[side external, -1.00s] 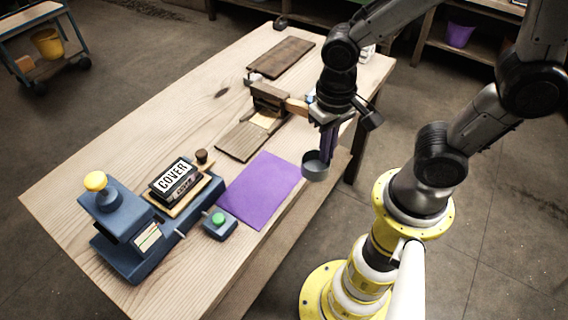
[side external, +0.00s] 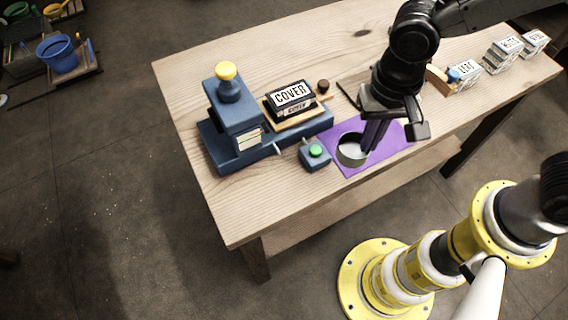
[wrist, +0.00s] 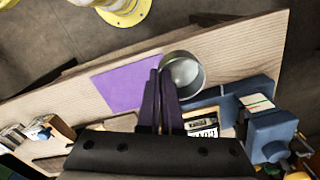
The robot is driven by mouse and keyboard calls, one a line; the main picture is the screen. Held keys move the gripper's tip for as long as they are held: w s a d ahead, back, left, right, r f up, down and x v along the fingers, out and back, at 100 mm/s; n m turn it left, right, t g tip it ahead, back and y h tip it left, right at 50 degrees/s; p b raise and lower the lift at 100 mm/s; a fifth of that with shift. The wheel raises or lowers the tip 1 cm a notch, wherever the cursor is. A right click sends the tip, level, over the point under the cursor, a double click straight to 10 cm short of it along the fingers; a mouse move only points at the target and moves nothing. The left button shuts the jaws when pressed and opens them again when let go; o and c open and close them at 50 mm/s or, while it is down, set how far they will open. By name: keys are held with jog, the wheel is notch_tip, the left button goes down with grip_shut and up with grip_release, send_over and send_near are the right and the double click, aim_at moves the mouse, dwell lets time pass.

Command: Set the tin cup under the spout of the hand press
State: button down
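The tin cup (side external: 352,150) is a small round grey cup, upright and open at the top. My gripper (side external: 369,148) is shut on its wall, with the fingers pointing down. In the wrist view the cup (wrist: 184,75) sits to the right of my fingertips (wrist: 161,75). In the side view it shows over the purple mat; its height is hard to tell. The hand press appears to be the blue machine (side external: 232,120) with a yellow knob, left of the cup. A short grey pin (side external: 278,147) juts from its front side; I cannot tell if this is the spout.
A small blue box with a green button (side external: 315,155) stands between press and cup. A black block lettered COVER (side external: 291,98) lies on the press's bed. The purple mat (side external: 394,138) lies flat. Lettered blocks (side external: 501,54) stand at the right. The front left tabletop is bare.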

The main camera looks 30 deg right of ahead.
jog(key=shift+w+a+f, duration=0.1)
jog(key=shift+a+f, duration=0.1)
jog(key=shift+a, duration=0.15)
jog(key=w+a+f, duration=0.2)
jog(key=w+f, duration=0.1)
jog(key=w+a+f, duration=0.2)
jog(key=w+a, duration=0.1)
jog(key=w+a+f, duration=0.3)
jog(key=shift+w+f, duration=0.25)
jog(key=shift+f, duration=0.05)
jog(key=shift+w+a+f, duration=0.3)
jog(key=shift+w+f, duration=0.1)
jog(key=shift+f, duration=1.65)
jog(key=shift+f, duration=0.15)
jog(key=c, duration=1.4)
grip_release()
jog(key=shift+o, duration=0.2)
